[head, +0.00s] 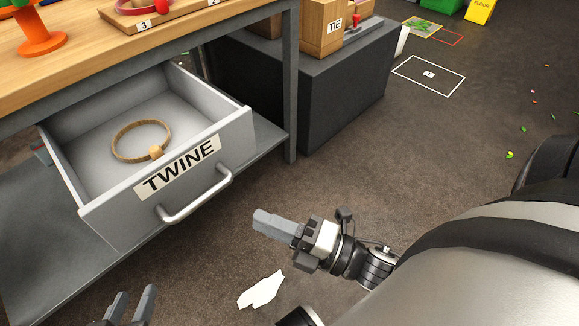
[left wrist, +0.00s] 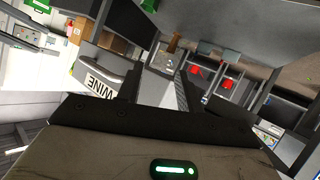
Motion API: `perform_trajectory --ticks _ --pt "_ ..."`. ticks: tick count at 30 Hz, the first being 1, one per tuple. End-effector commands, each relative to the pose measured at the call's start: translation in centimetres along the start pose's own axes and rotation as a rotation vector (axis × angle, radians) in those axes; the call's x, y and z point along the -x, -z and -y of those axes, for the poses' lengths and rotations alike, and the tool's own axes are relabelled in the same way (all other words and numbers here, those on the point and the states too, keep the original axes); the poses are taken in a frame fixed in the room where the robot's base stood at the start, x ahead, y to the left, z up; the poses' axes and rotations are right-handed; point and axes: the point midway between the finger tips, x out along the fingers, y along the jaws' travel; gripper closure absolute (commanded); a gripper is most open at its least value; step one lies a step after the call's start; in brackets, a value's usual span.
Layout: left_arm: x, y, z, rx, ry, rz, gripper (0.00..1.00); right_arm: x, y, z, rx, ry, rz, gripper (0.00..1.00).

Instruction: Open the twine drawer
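The grey twine drawer (head: 105,225), with a TWINE label (head: 178,167), stands pulled well out from under the wooden-topped bench. A tan ring of twine (head: 141,140) lies inside it. Its silver bar handle (head: 197,197) is free, with no gripper on it. My left gripper (head: 130,308) is at the bottom left, below and apart from the drawer front, with its two fingers parted and nothing seen between them. My right gripper (head: 268,223) is over the floor, right of the handle and apart from it; its fingers overlap in view. The left wrist view shows part of the label (left wrist: 101,84).
The wooden bench top (head: 60,65) holds a numbered board and an orange stand (head: 40,40). A dark cabinet (head: 345,90) bears a wooden TIE box (head: 322,28). A white scrap (head: 262,290) lies on the floor. The floor to the right is mostly clear.

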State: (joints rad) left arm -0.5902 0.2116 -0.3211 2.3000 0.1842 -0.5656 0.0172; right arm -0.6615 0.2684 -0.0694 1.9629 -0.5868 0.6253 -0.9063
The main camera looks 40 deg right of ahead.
Motion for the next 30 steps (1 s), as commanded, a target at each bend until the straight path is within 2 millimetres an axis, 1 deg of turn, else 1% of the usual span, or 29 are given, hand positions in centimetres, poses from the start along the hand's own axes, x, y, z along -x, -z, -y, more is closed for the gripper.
perform_trajectory --ticks 1,3,6,9,26,28,30 --pt "0.0 -0.1 0.1 0.002 0.003 0.005 0.64 1.0 0.0 0.0 -0.002 0.004 0.002 0.77" --pt "0.0 -0.1 0.2 0.004 0.006 0.007 0.64 2.0 0.0 0.0 0.0 0.004 0.001 0.77" --pt "-0.1 0.1 0.2 0.007 0.007 0.005 0.64 3.0 0.0 0.1 -0.001 0.003 0.001 0.77" --pt "-0.1 0.2 0.2 0.007 0.008 0.002 0.64 3.5 0.0 0.0 0.0 0.0 0.001 0.77" --pt "-0.1 0.3 0.0 0.004 0.003 -0.001 0.64 3.6 -0.1 0.0 -0.002 0.0 0.002 0.77" --pt "-0.1 0.4 0.0 0.003 0.002 -0.002 0.64 3.2 -0.4 -0.2 -0.031 0.003 0.021 0.77" --pt "0.0 0.6 -0.1 0.003 0.002 -0.001 0.64 2.5 -1.4 -0.7 -0.119 0.011 0.071 0.77"
